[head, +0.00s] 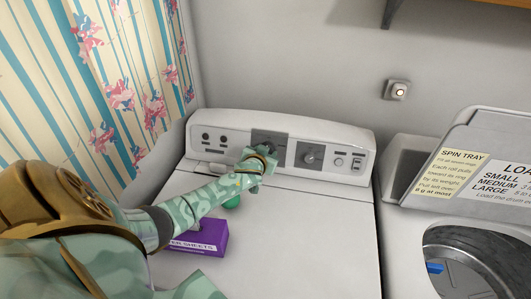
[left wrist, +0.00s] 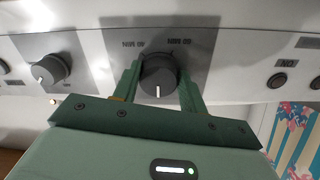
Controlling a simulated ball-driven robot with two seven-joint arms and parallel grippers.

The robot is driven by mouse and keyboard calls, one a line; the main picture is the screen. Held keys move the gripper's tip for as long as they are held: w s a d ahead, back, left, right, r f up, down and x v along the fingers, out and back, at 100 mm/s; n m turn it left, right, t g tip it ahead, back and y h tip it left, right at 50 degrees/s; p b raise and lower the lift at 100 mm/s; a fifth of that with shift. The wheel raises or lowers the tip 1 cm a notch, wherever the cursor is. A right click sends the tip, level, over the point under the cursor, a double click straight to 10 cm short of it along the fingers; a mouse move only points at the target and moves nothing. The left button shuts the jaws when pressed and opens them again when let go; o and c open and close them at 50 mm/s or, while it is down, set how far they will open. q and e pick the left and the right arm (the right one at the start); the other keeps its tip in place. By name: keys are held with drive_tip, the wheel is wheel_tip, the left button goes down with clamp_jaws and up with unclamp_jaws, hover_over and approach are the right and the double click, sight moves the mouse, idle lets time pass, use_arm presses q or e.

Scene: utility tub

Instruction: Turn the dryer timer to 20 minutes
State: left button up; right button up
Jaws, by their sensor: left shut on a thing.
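The dryer timer knob (left wrist: 158,72) is dark grey and round, with a white pointer line, on a grey panel of the dryer console. The left wrist view is upside down; there the pointer line points straight down the picture, away from the inverted 40 MIN and 60 MIN labels on the far side. Other timer marks are hidden. My left gripper (left wrist: 160,88) is shut on the knob, one green finger on each side. In the head view the left gripper (head: 261,160) covers most of the knob in front of the timer panel (head: 268,136). My right gripper is not in view.
A second knob (head: 310,156) sits right of the timer on the console, also in the left wrist view (left wrist: 48,71). An open washer (head: 470,240) stands right.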

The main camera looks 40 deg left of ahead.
use_arm(q)
drive_tip(key=m+p, duration=0.1)
drive_tip(key=m, duration=0.1)
drive_tip(key=shift+r+m, duration=0.1)
drive_tip(key=shift+m, duration=0.2)
drive_tip(key=m+p, duration=0.1)
drive_tip(key=m, duration=0.2)
drive_tip(key=shift+r+m, duration=0.1)
drive_tip(key=shift+m, duration=0.2)
drive_tip(key=m+p, duration=0.1)
drive_tip(key=m, duration=0.2)
drive_tip(key=shift+m+g+y+p, duration=0.3)
drive_tip(key=shift+m+p, duration=0.2)
drive_tip(key=shift+m, duration=1.4)
drive_tip(key=o, duration=1)
